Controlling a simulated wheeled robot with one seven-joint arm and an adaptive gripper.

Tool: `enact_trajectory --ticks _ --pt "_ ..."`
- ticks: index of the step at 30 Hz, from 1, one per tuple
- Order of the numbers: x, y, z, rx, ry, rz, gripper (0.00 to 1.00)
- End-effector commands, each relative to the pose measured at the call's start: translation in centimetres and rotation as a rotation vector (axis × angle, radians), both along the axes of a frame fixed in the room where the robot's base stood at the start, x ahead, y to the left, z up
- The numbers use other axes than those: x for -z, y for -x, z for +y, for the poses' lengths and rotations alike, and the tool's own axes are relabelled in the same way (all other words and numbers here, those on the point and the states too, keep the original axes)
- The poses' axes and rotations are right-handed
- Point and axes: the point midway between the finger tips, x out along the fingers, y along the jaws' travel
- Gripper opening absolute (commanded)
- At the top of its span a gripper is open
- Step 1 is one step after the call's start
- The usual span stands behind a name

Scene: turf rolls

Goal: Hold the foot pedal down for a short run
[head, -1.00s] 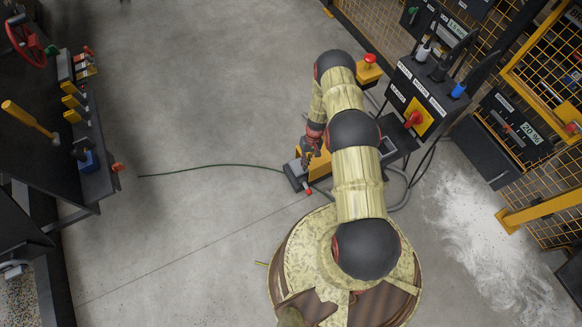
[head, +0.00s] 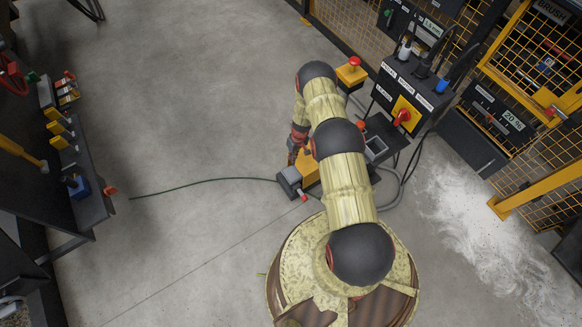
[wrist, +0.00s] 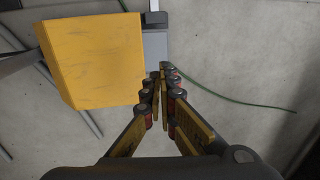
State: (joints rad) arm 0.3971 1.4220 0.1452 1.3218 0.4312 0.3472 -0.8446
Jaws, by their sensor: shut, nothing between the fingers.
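The foot pedal is on the floor near my base, with a yellow hood (head: 310,177) and a grey front part (head: 288,180). In the wrist view the yellow hood (wrist: 90,60) fills the upper left, and the grey part (wrist: 155,46) lies just beyond my fingertips. My gripper (wrist: 162,72) is shut and empty, pointing down beside the hood. In the head view my gripper (head: 294,158) is at the pedal's upper edge, partly hidden by my arm. Whether the fingertips touch the pedal cannot be told.
A control box with a red rotary switch (head: 403,115) and a yellow emergency-stop box (head: 352,72) stand right of the pedal. A green hose (head: 205,181) runs left across the floor. A dark bench (head: 85,190) is at the left. Open floor lies between.

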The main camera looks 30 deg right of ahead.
Motion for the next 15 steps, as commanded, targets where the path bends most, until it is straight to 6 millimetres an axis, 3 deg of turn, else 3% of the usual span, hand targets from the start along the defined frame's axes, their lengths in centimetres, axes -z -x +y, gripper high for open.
enact_trajectory --ticks 15 --pt "9.6 0.2 1.5 0.0 -0.001 0.002 0.0"
